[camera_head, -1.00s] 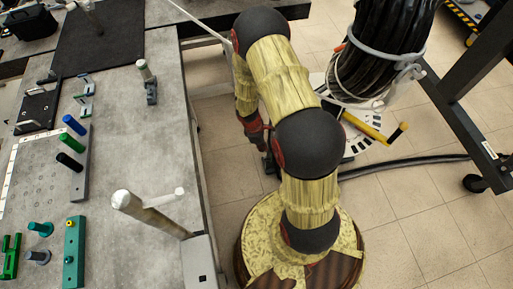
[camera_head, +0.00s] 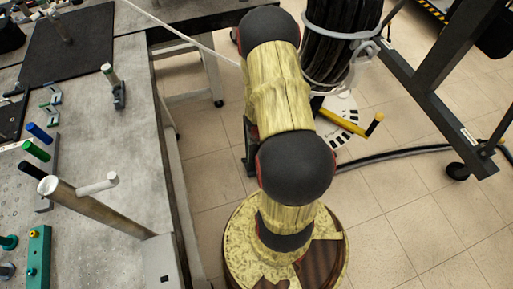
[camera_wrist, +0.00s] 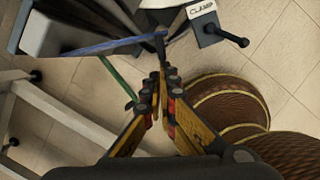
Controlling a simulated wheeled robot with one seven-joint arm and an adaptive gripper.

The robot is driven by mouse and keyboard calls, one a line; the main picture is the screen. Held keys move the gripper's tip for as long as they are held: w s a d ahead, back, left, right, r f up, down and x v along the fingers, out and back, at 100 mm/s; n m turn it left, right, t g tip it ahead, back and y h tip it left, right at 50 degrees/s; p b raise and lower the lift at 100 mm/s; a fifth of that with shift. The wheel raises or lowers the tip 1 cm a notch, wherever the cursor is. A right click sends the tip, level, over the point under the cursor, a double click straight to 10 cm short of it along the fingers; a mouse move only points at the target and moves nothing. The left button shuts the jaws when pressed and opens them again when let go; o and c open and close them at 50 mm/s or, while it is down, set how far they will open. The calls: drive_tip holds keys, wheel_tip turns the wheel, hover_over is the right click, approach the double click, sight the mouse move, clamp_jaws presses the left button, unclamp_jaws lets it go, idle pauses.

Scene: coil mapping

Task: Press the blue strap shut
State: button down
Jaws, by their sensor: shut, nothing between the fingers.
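The blue strap (camera_wrist: 100,46) shows in the wrist view as a thin band across the upper left, running from a grey metal part to a dark piece near the top centre. My gripper (camera_wrist: 162,75) is shut and empty, its fingertips just below the strap's right end. I cannot tell whether they touch it. A green strap (camera_wrist: 118,80) slants down just left of the fingers. In the head view my arm hides the gripper, and I cannot make out the blue strap.
A part labelled CLAMP (camera_wrist: 206,20) with a black handle is at the wrist view's upper right. In the head view, a black coil (camera_head: 340,45) hangs behind my arm, and a grey worktable (camera_head: 130,140) with pegs fills the left.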

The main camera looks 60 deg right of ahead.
drive_tip(key=d, duration=0.2)
drive_tip(key=d+n+p, duration=0.1)
drive_tip(key=d, duration=0.1)
drive_tip(key=d+n, duration=0.1)
drive_tip(key=d, duration=0.1)
drive_tip(key=shift+s+d+r+p, duration=0.1)
drive_tip(key=shift+s+r+p, duration=0.05)
drive_tip(key=shift+s+p, duration=0.2)
drive_tip(key=shift+w+d+n+t+p, duration=0.3)
drive_tip(key=shift+d+n+p, duration=0.2)
drive_tip(key=shift+d, duration=0.4)
drive_tip(key=shift+w+d+n+t+p, duration=0.25)
drive_tip(key=shift+d+n+p, duration=0.25)
drive_tip(key=shift+d, duration=0.4)
drive_tip(key=shift+w, duration=0.15)
drive_tip(key=shift+w+p, duration=0.4)
drive_tip(key=shift+w, duration=0.3)
